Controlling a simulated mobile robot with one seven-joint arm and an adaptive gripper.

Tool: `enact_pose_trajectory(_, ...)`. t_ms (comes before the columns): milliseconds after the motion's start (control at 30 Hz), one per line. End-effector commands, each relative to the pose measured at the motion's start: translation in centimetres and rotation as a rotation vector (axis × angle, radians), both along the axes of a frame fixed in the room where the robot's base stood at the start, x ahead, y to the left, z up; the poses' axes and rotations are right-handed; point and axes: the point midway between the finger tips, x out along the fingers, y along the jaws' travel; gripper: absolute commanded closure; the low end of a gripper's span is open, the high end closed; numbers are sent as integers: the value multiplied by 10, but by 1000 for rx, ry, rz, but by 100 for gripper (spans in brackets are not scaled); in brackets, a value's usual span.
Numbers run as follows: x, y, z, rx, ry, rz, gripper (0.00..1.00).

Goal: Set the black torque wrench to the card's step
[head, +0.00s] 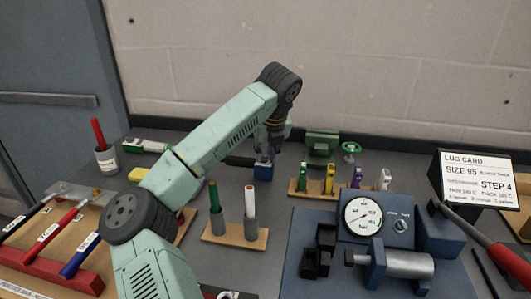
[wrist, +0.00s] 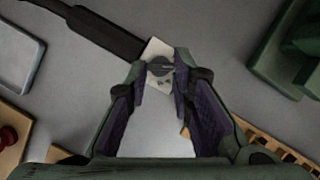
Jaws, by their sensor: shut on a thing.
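My gripper (head: 263,172) is low over the bench behind the marker stand. In the wrist view its fingertips (wrist: 163,67) close around a small dark knob (wrist: 160,67) on a pale plate. A black bar (wrist: 105,35) runs from the plate to the upper left; I cannot tell if it is the torque wrench. A black-handled tool (head: 20,226) with a white tag lies at the far left, beside a red one (head: 48,238) and a blue one (head: 80,256). The lug card (head: 480,180) stands at the right and reads SIZE 95 and STEP 4. The knob's setting is unreadable.
A wooden stand (head: 235,238) with green and grey upright pieces is in front of my gripper. A blue dial device (head: 385,230) fills the right front. A rack of coloured pieces (head: 335,190) and a green machine (head: 322,143) are right of the arm. A pen cup (head: 107,160) is back left.

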Motion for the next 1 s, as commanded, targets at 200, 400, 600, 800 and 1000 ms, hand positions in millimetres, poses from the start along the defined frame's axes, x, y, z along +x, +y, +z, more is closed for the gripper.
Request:
enact_pose_trajectory(200,0,1,0,1,-1,-6,100)
enact_pose_trajectory(400,0,1,-1,1,-2,-63,100)
enact_pose_trajectory(600,0,4,-2,2,-3,-191,100)
enact_pose_trajectory(800,0,6,-1,2,-3,-373,100)
enact_pose_trajectory(1000,0,8,0,0,-2,-562,100)
